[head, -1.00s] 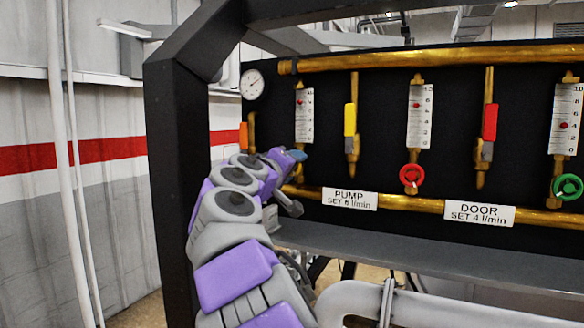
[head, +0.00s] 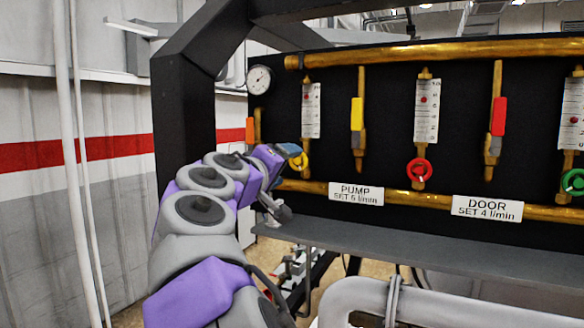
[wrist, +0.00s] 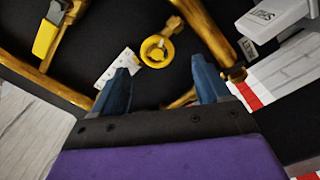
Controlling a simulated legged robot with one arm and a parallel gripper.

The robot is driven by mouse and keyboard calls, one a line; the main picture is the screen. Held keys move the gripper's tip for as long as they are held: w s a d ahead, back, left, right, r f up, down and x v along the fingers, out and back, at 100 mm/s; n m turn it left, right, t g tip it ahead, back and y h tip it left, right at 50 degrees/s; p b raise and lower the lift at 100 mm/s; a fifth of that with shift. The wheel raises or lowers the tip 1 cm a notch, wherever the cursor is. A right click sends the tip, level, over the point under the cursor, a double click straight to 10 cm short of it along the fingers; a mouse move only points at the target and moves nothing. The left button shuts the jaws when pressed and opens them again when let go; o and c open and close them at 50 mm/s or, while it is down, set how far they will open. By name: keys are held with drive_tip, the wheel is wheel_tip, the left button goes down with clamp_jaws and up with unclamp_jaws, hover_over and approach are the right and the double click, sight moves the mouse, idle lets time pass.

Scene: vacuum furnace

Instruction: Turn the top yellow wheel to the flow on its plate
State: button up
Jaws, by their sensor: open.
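The yellow wheel (head: 299,161) sits at the foot of the leftmost flow gauge (head: 311,108) on the black panel, partly covered by my gripper in the head view. In the wrist view the yellow wheel (wrist: 157,51) shows whole, ahead of the fingertips and between their lines. My gripper (wrist: 163,72) is open, with its blue fingers apart and nothing between them. It also shows in the head view (head: 292,154). The PUMP plate (head: 356,193) reads SET 6 l/min. The gauge has a red float near its upper part; its exact reading is too small to tell.
A red wheel (head: 418,170) and a green wheel (head: 573,182) sit further right under their gauges. A yellow-handled valve (head: 357,119) and a red-handled valve (head: 497,122) hang between them. A grey ledge (head: 400,244) runs below the panel, and a dark post (head: 185,115) stands at left.

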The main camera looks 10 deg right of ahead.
sight(296, 162)
drive_tip(key=v, duration=1)
drive_tip(key=shift+s+a+b, duration=0.2)
drive_tip(key=shift+a+b, duration=0.2)
drive_tip(key=shift+f, duration=0.15)
drive_tip(key=shift+c, duration=1.2)
drive_tip(key=n, duration=0.3)
drive_tip(key=n+b, duration=0.1)
drive_tip(key=n, duration=0.1)
drive_tip(key=shift+s+d+r, duration=0.15)
drive_tip(key=shift+d+r, duration=0.2)
drive_tip(key=shift+c, duration=0.2)
drive_tip(key=w+d+n, duration=0.3)
drive_tip(key=w, duration=0.2)
drive_tip(key=w+d+n, duration=0.3)
drive_tip(key=w+d, duration=0.1)
drive_tip(key=w, duration=0.1)
drive_tip(key=w+d+n, duration=0.3)
drive_tip(key=w+d, duration=0.1)
drive_tip(key=w, duration=0.1)
drive_tip(key=shift+w+f, duration=0.2)
drive_tip(key=shift+w, duration=0.1)
